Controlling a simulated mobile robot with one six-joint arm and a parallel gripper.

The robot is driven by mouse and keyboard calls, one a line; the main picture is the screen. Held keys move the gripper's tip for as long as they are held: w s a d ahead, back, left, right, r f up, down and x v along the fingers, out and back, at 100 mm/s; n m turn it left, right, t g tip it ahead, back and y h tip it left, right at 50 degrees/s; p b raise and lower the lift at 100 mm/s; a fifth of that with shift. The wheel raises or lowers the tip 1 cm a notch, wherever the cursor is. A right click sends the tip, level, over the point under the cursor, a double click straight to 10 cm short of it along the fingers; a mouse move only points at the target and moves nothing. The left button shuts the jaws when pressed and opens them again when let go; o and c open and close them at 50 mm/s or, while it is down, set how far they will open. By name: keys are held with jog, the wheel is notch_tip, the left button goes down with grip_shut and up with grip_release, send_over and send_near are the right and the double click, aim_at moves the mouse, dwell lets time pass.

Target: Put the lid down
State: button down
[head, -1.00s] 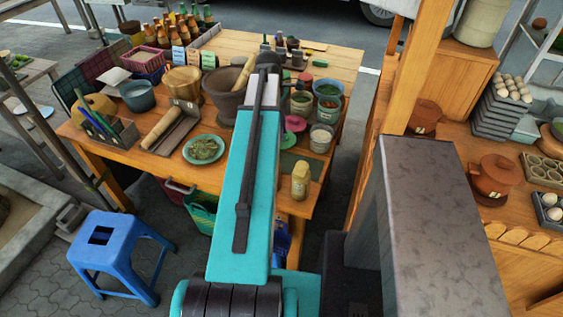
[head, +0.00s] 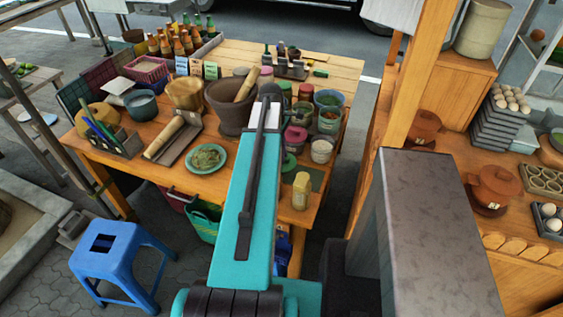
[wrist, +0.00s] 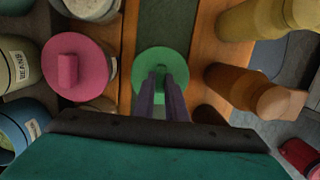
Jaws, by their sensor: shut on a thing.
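In the wrist view, a round green lid (wrist: 141,88) lies straight below my gripper (wrist: 162,88). The two dark fingers are closed together on the knob at its middle. The lid is over a dark green strip (wrist: 165,28) on the wooden table; whether it touches the strip I cannot tell. In the head view, the green lid (head: 289,163) shows just right of my arm, partly hidden. My gripper's fingers are hidden behind the arm there.
A pink lid (wrist: 88,72) with a knob is left of the green one. Labelled containers (wrist: 15,65) stand further left. A brown bottle (wrist: 245,92) and a yellowish bottle (wrist: 262,18) stand right. A plate of leaves (head: 207,158) and a mortar (head: 228,115) are left of my arm.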

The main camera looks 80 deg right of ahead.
jog(key=shift+f+p, duration=0.55)
jog(key=shift+f, duration=1.35)
jog(key=shift+f, duration=0.15)
jog(key=c, duration=1.8)
grip_release()
jog(key=shift+r, duration=0.25)
jog(key=shift+w+d+r+b, duration=0.1)
jog(key=shift+w+r+b, duration=0.35)
jog(key=shift+r, duration=1.5)
jog(key=shift+w+r+b, duration=0.15)
jog(key=shift+r+b, duration=0.5)
jog(key=shift+r, duration=1.3)
jog(key=shift+w+d+r+b, duration=0.1)
jog(key=shift+w+r+b, duration=0.35)
jog(key=shift+r, duration=1.5)
jog(key=shift+s, duration=0.15)
